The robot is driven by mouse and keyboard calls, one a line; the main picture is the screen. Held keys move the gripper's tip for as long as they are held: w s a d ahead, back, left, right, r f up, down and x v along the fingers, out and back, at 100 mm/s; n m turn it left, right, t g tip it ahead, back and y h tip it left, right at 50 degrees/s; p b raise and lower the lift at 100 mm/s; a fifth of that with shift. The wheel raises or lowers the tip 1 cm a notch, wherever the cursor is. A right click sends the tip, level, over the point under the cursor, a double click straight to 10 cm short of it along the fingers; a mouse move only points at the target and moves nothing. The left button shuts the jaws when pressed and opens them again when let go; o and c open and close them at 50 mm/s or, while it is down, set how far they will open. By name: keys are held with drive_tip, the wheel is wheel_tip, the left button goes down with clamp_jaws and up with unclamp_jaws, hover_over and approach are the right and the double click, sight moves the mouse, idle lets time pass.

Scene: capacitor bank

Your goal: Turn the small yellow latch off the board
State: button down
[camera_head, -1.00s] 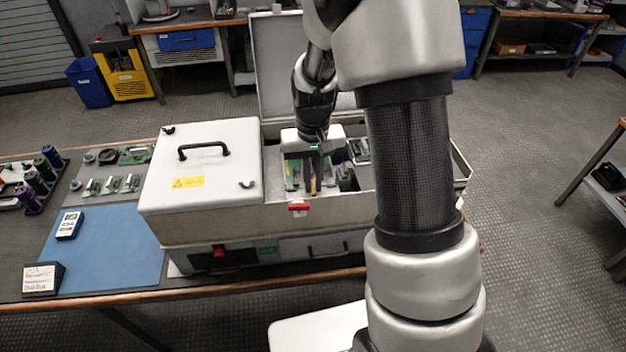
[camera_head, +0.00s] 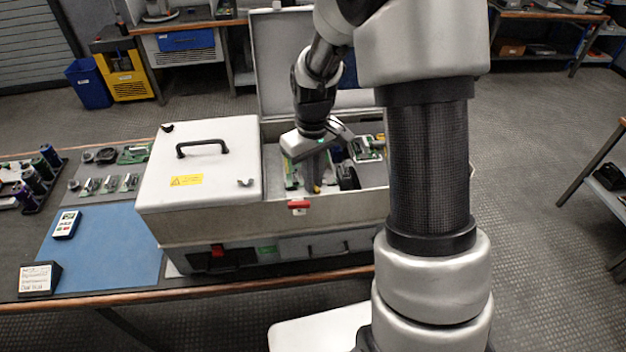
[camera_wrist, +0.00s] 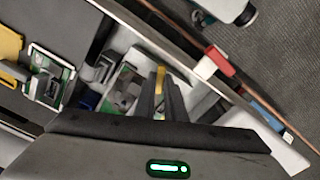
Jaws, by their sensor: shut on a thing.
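My gripper (camera_head: 316,184) reaches down into the open right part of the metal cabinet, its fingers close together. In the wrist view the fingertips (camera_wrist: 160,82) are shut on the small yellow latch (camera_wrist: 160,74), of which a narrow yellow strip shows between and beyond them. In the head view a bit of the latch (camera_head: 317,188) shows at the fingertips. The green board (camera_head: 291,174) stands beside the fingers and is partly hidden by my gripper. It also shows in part in the wrist view (camera_wrist: 122,92).
The cabinet's front wall (camera_head: 330,203) with a red catch (camera_head: 298,205) is close to the fingers. Another green board (camera_head: 367,147) and dark parts (camera_head: 347,176) sit to the right inside. A closed lid (camera_head: 210,155) with a handle covers the left side.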

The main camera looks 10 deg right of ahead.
drive_tip(key=n, duration=0.6)
drive_tip(key=shift+n, duration=0.3)
drive_tip(key=n+p, duration=0.2)
drive_tip(key=n, duration=0.3)
drive_tip(key=shift+n, duration=0.4)
drive_tip(key=c, duration=1.8)
unclamp_jaws()
wheel_tip(320, 180, up, 18)
drive_tip(key=shift+f+p, duration=0.25)
drive_tip(key=shift+p, duration=0.05)
